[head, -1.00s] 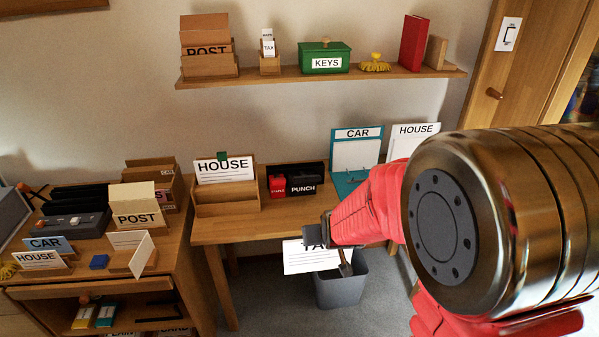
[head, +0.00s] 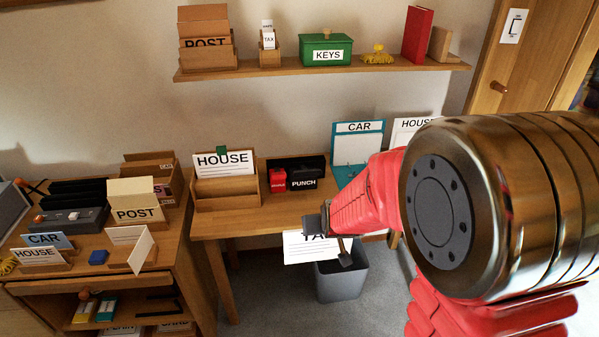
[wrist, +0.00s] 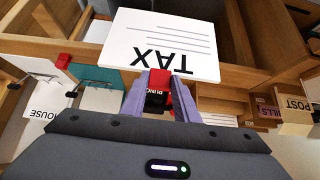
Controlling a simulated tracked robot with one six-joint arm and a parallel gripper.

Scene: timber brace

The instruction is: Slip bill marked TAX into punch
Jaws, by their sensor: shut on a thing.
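The white bill marked TAX (head: 300,248) hangs in front of the desk's front edge in the head view, above the grey bin. In the wrist view the TAX bill (wrist: 168,42) lies across the tips of my gripper (wrist: 160,80), its print upside down. The black punch (head: 303,177), labelled PUNCH, stands at the back of the desk, up and left of the bill. It shows partly between the fingers in the wrist view (wrist: 155,100). The bill is apart from the punch.
The desk top (head: 270,220) before the punch is clear. A grey bin (head: 342,282) stands below.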

